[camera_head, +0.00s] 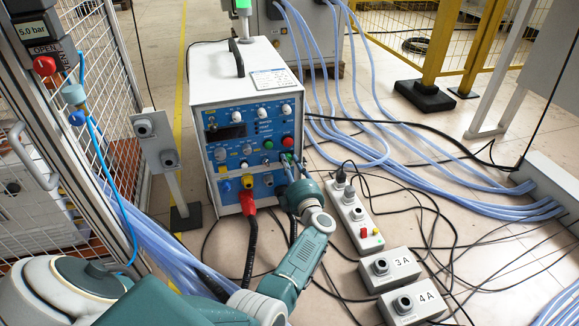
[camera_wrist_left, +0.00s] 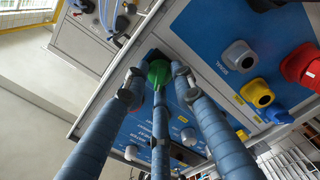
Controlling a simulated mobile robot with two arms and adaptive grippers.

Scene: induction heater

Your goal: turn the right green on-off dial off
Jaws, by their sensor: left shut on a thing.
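The induction heater (camera_head: 237,95) is a white box with a blue front panel (camera_head: 238,136) full of dials and buttons. In the left wrist view the green dial (camera_wrist_left: 158,72) is near the panel's edge, between my fingers. My left gripper (camera_head: 288,166) is at the panel's lower right in the head view and hides most of this dial there. In the left wrist view my left gripper (camera_wrist_left: 157,80) has its blue-grey fingers closed around the green dial. I cannot read the dial's setting. My right gripper is in neither view.
A red connector (camera_head: 247,203) with a thick cable is at the panel's bottom. A power strip (camera_head: 354,216), boxes marked 3A (camera_head: 389,268) and 4A (camera_head: 412,301), and cables crowd the floor at right.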

